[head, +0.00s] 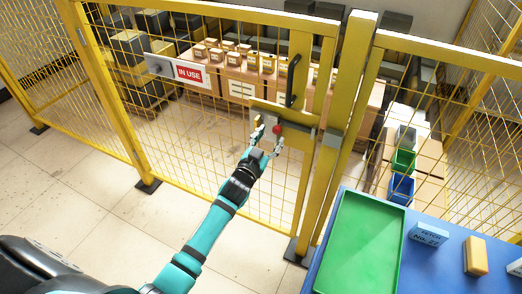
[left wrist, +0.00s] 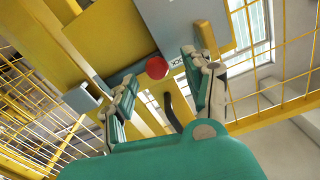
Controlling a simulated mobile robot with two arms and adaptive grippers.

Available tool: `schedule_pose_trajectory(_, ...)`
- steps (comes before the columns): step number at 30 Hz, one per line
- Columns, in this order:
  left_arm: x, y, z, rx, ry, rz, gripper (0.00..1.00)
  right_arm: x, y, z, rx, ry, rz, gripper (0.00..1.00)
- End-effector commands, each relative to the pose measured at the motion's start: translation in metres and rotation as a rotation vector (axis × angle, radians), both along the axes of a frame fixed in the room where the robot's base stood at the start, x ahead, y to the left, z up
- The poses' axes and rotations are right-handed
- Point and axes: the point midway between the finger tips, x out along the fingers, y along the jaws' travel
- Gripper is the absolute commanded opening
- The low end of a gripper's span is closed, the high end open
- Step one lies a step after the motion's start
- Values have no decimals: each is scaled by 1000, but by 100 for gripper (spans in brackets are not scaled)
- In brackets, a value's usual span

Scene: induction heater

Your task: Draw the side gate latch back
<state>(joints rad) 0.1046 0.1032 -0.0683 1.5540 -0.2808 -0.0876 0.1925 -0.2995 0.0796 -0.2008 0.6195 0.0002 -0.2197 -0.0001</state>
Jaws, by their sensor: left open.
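The side gate (head: 222,200) is a yellow mesh panel in a yellow frame, standing against a post (head: 345,90). Its latch has a grey-green bolt on a yellow plate (head: 300,112), with a round red knob (head: 277,129). The bolt reaches right toward a grey keeper (head: 331,138) by the post. My left gripper (head: 267,143) is open in front of the knob. In the left wrist view the red knob (left wrist: 157,68) shows between and beyond the open fingers of the left gripper (left wrist: 164,88); contact cannot be told. My right gripper is out of view.
A black pull handle (head: 293,80) stands above the latch. An "IN USE" sign (head: 190,73) hangs on the gate's left. A blue table with a green tray (head: 362,245), a labelled box (head: 429,234) and a yellow block (head: 475,256) is at the lower right. Boxes stand behind the fence.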

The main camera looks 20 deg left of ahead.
Motion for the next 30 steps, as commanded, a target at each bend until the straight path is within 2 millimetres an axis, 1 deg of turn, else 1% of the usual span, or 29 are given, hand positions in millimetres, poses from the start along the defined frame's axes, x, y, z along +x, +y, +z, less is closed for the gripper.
schedule_pose_trajectory(1, -14, 1, -2, 0, 3, 1, 52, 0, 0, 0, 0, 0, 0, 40)
schedule_pose_trajectory(6, -47, 2, -1, -1, 2, 0, 52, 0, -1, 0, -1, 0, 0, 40)
schedule_pose_trajectory(9, -62, 3, -1, -1, 2, 0, 52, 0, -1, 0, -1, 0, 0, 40)
schedule_pose_trajectory(12, -70, 3, 0, -1, 1, 1, 52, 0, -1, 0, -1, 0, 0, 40)
schedule_pose_trajectory(17, -75, 4, 0, 0, 0, 1, 52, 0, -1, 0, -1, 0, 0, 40)
schedule_pose_trajectory(30, -75, 3, -1, 0, 3, 2, 52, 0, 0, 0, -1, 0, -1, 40)
